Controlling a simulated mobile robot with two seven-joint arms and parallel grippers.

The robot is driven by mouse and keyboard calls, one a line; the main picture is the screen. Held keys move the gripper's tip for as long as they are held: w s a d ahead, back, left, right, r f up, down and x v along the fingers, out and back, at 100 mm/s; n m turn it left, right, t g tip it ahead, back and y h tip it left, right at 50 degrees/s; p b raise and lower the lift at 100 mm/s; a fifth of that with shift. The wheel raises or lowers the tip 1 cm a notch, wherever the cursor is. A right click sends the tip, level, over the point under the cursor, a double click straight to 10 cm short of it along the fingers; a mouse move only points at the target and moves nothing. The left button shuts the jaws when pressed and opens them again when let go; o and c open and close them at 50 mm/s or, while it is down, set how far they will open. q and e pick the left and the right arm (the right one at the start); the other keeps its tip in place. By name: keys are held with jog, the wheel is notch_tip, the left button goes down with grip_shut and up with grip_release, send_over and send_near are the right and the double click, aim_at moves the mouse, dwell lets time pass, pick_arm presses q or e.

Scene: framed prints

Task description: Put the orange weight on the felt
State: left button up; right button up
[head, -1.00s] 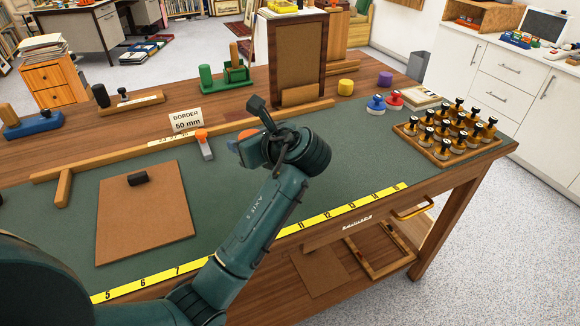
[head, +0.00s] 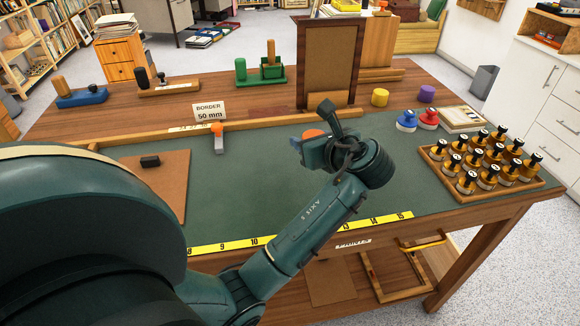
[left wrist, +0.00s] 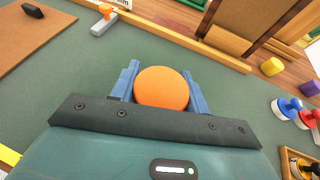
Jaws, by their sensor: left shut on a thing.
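The orange weight (head: 313,134) shows as a small orange cap at my left gripper (head: 314,150) in the head view. In the left wrist view, the round orange top of the weight (left wrist: 161,88) sits between the two blue fingers, which are shut on it. The fingers and wrist hide its lower part. The green felt (head: 255,190) covers the bench top beneath the gripper, and it also fills the middle of the left wrist view (left wrist: 75,78). I cannot tell whether the weight touches the felt. My right gripper is not in view.
A brown board (head: 172,178) with a black block lies left. An orange-topped grey piece (head: 219,143) stands by the wooden rail. Felt around the gripper is clear.

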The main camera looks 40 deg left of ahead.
aim_at(308, 181)
pick_arm(q)
notch_tip(308, 181, down, 4)
jog(key=shift+a+r+b, duration=0.1)
jog(key=shift+b, duration=0.2)
notch_tip(308, 181, down, 5)
jog(key=shift+f+b, duration=0.1)
jog(key=shift+b, duration=0.4)
jog(key=shift+f, duration=0.1)
jog(key=o, duration=1.4)
jog(key=shift+f, duration=0.1)
jog(key=shift+o, duration=0.2)
